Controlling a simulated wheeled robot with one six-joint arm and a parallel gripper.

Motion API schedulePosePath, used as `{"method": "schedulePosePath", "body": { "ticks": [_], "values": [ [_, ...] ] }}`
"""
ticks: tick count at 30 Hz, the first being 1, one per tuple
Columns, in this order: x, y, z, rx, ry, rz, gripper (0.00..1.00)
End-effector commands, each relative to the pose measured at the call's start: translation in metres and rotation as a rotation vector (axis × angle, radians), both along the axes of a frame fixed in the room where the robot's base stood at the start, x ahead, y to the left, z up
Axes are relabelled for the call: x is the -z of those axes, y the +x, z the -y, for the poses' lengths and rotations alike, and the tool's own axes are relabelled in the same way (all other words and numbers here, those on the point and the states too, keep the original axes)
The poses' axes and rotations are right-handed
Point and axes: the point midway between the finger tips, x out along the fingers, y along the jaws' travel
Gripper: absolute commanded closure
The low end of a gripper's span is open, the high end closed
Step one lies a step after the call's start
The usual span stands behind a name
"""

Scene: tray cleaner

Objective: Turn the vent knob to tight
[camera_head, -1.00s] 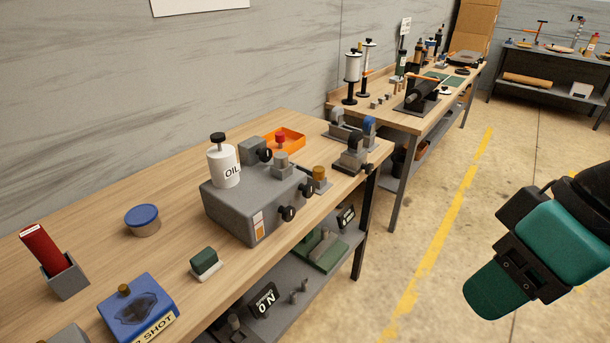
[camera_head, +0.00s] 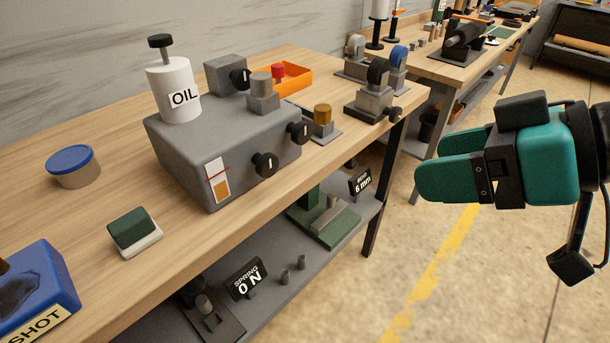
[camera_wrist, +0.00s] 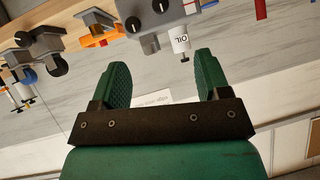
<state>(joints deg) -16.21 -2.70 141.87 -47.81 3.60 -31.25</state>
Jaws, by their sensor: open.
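A grey machine box (camera_head: 218,145) stands on the wooden bench, with a white OIL bottle (camera_head: 175,92) on top. Two black knobs with white marks sit on its front, a lower one (camera_head: 264,165) and one further right (camera_head: 299,132). I cannot tell which is the vent knob; no vent label is readable. My gripper (camera_head: 424,184) is right of the bench, over the floor, apart from the box. In the wrist view its green fingers (camera_wrist: 160,78) are spread and empty, with the machine box (camera_wrist: 150,15) beyond.
A blue-lidded tub (camera_head: 72,167), a green-topped block (camera_head: 134,232) and a blue SHOT box (camera_head: 35,295) are at the left. An orange tray (camera_head: 288,79) and clamp-like fixtures (camera_head: 374,90) lie behind and right. A shelf (camera_head: 285,248) below holds signs. The floor at right is clear.

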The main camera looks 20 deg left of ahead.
Motion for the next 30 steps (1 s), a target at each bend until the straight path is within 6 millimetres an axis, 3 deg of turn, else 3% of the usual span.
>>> {"method": "schedulePosePath", "body": {
  "ticks": [1, 6, 10, 15, 20, 23, 30],
  "values": [
    [0.039, 0.008, -0.01, -0.015, 0.06, 0.053, 0.3],
    [0.075, 0.034, -0.035, -0.017, 0.259, 0.258, 0.3],
    [0.093, 0.051, -0.043, 0.02, 0.365, 0.377, 0.3],
    [0.102, 0.066, -0.045, 0.067, 0.435, 0.466, 0.3],
    [0.099, 0.072, -0.051, 0.08, 0.452, 0.491, 0.3],
    [0.096, 0.076, -0.063, 0.079, 0.452, 0.491, 0.3],
    [0.095, 0.095, -0.111, 0.077, 0.452, 0.491, 0.3]
  ]
}}
